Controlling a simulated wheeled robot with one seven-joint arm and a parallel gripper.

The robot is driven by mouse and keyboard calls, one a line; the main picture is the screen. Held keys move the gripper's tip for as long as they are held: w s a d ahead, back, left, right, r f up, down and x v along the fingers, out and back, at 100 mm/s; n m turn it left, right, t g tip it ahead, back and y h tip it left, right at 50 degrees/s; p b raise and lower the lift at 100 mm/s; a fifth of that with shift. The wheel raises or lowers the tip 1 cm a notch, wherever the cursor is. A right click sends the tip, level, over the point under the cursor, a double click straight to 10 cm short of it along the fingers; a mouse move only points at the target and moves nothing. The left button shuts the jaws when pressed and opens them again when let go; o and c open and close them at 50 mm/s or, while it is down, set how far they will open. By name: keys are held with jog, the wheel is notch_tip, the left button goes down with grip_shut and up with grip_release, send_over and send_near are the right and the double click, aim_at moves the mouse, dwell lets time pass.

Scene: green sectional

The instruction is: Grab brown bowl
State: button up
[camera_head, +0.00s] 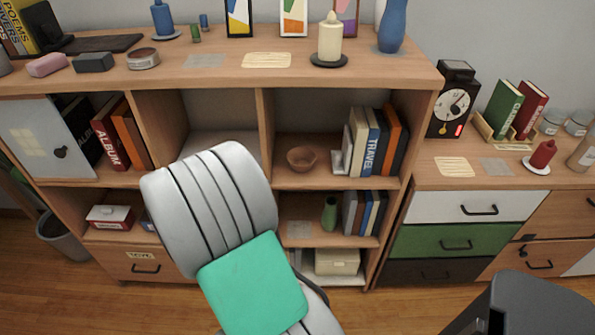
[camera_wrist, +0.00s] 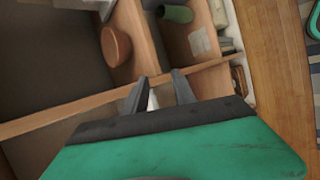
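The brown bowl (camera_head: 301,159) sits upright on the middle shelf of the cabinet, left of a row of books. In the wrist view the bowl (camera_wrist: 116,45) lies beyond my gripper, up and to the left of the fingertips, and apart from them. My gripper (camera_wrist: 158,76) is open, with an empty gap between its two fingers, and it points toward the shelf edge. In the head view my grey and green arm stands in front of the cabinet, left of and below the bowl, and hides the fingers.
Books (camera_head: 373,141) stand right of the bowl in the same compartment. An upright divider (camera_head: 265,130) bounds it on the left. The shelf below holds a green vase (camera_head: 330,213) and more books. A candle (camera_head: 330,40) stands on the cabinet top. The shelf around the bowl's front is clear.

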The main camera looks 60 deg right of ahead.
aim_at(308, 166)
jog(key=s+d+n+h, duration=0.1)
jog(key=s+d+n, duration=0.1)
jog(key=d, duration=0.3)
jog(key=s+d+n+g+h, duration=0.1)
jog(key=s+d+n, duration=0.1)
jog(key=d+n, duration=0.2)
jog(key=s+d+f+n+h, duration=0.1)
jog(key=s+d+n+h, duration=0.1)
jog(key=d, duration=0.5)
jog(key=shift+s+n+g+b, duration=0.3)
jog(key=shift+s+n+g, duration=0.1)
grip_shut()
